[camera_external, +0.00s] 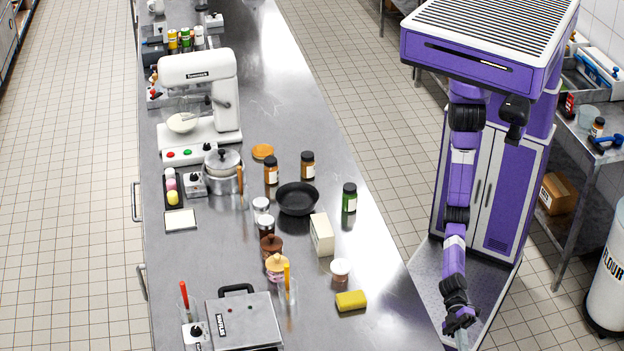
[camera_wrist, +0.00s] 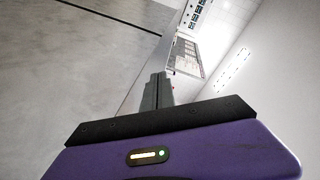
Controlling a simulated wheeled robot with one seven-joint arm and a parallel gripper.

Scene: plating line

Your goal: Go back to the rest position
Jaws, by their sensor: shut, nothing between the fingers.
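My gripper (camera_external: 461,322) hangs at the end of my purple arm, low at the right edge of the long steel counter (camera_external: 385,285). My arm reaches down in front of my purple body. In the wrist view my gripper's dark fingers (camera_wrist: 157,88) stand close together, shut and empty. No object touches them.
Nearest my gripper on the counter are a yellow sponge (camera_external: 351,301), a lidded jar (camera_external: 340,270) and a white carton (camera_external: 322,234). A press (camera_external: 245,322) and a mixer (camera_external: 200,95) stand further left. A flour bin (camera_external: 608,275) and shelving are at right. The tiled floor between is clear.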

